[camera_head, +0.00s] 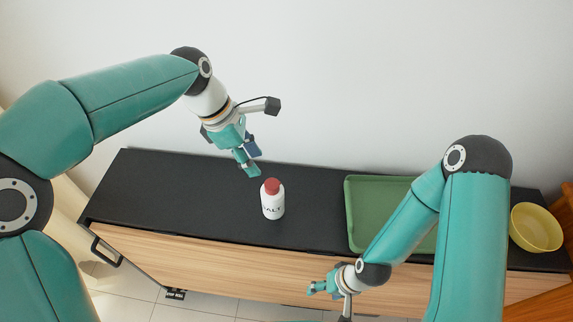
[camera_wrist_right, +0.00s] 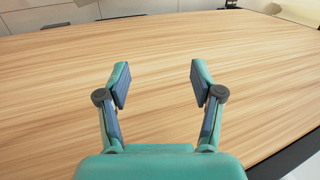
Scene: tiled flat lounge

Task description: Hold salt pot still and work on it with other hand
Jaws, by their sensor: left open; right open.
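The salt pot (camera_head: 272,204) is a white bottle with a red cap and dark lettering. It stands upright on the black top of the cabinet in the head view. My left gripper (camera_head: 252,172) is above and just left of the pot, pointing down, open and apart from it. My right gripper (camera_head: 314,288) is in front of the cabinet's wooden front, lower right of the pot. It is open and empty in the right wrist view (camera_wrist_right: 158,84), with only wood grain behind its fingers. The salt pot is not in the right wrist view.
A green tray (camera_head: 352,215) lies on the black top (camera_head: 190,195) right of the pot, partly hidden by my right arm. A yellow bowl (camera_head: 537,228) stands at the far right. The top left of the pot is clear. A dark handle (camera_head: 104,252) sticks out at the cabinet's left end.

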